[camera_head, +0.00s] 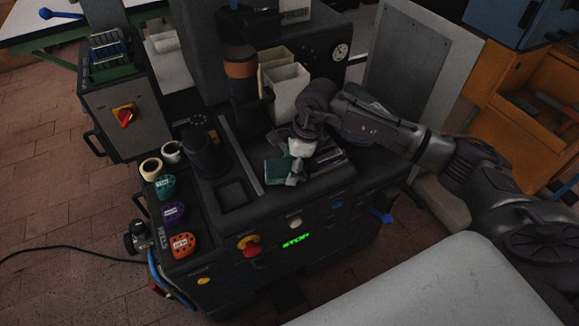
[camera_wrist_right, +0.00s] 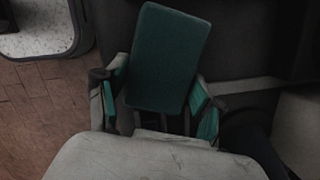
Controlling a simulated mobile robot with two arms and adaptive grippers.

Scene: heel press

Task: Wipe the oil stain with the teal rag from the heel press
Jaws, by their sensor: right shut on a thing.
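My right gripper (camera_head: 294,172) is over the front top of the dark heel press (camera_head: 325,195), and its jaws are shut on the teal rag (camera_head: 276,171). In the right wrist view the rag (camera_wrist_right: 168,58) is a flat teal block sticking out beyond the fingers (camera_wrist_right: 158,112). The rag is low over the press top; I cannot tell whether it touches. A dark, purplish patch (camera_head: 330,157) lies just right of the gripper; I cannot tell if it is the oil stain. My left gripper is not in view.
Two pale bins (camera_head: 287,91) stand behind the gripper. Labelled teal, purple (camera_head: 173,213) and orange (camera_head: 182,244) pieces sit on the press's left ledge. A red-yellow knob (camera_head: 249,246) and a green STOP display (camera_head: 295,240) are on the front. An orange cabinet (camera_head: 515,85) stands right.

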